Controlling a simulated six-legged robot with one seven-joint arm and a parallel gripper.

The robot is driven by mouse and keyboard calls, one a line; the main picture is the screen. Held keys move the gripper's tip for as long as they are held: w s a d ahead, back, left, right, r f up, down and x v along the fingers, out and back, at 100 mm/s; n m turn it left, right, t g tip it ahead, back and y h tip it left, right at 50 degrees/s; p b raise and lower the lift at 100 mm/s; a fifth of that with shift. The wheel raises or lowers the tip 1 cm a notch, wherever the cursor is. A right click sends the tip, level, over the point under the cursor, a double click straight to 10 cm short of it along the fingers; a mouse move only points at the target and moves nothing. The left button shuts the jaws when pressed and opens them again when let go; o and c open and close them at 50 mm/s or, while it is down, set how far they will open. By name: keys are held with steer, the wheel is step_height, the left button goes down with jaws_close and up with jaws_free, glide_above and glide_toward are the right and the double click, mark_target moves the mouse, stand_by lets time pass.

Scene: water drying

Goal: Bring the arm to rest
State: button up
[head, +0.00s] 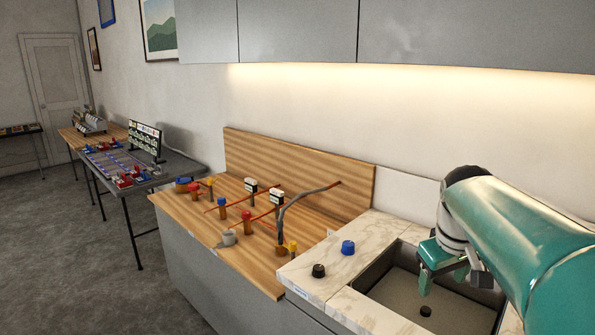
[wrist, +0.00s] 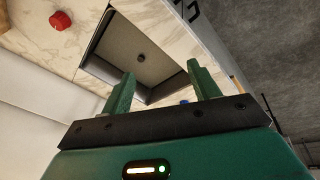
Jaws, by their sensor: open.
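My teal arm reaches in from the right of the head view. My gripper (head: 448,278) points down over the sink (head: 392,289). In the wrist view my gripper (wrist: 163,78) has its two green fingers well apart, with nothing between them. The sink's dark drain (head: 425,311) lies below the fingers; it also shows in the wrist view (wrist: 141,57). The exact height of the fingers above the sink is hard to tell.
A red knob (wrist: 61,21) shows in the wrist view. Grey cabinets (head: 300,28) hang above.

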steer(key=s+a+f+t, duration=0.1)
steer(key=s+a+f, duration=0.2)
steer(key=s+a, duration=0.3)
steer(key=s+a+f+m+t+y, duration=0.1)
steer(key=s+a+f, duration=0.2)
steer(key=s+a, duration=0.4)
steer(key=a, duration=0.2)
steer(key=shift+s+a+f+m+t+y, duration=0.15)
steer(key=shift+a+f+m+t+y, duration=0.15)
steer(key=shift+a+t, duration=0.1)
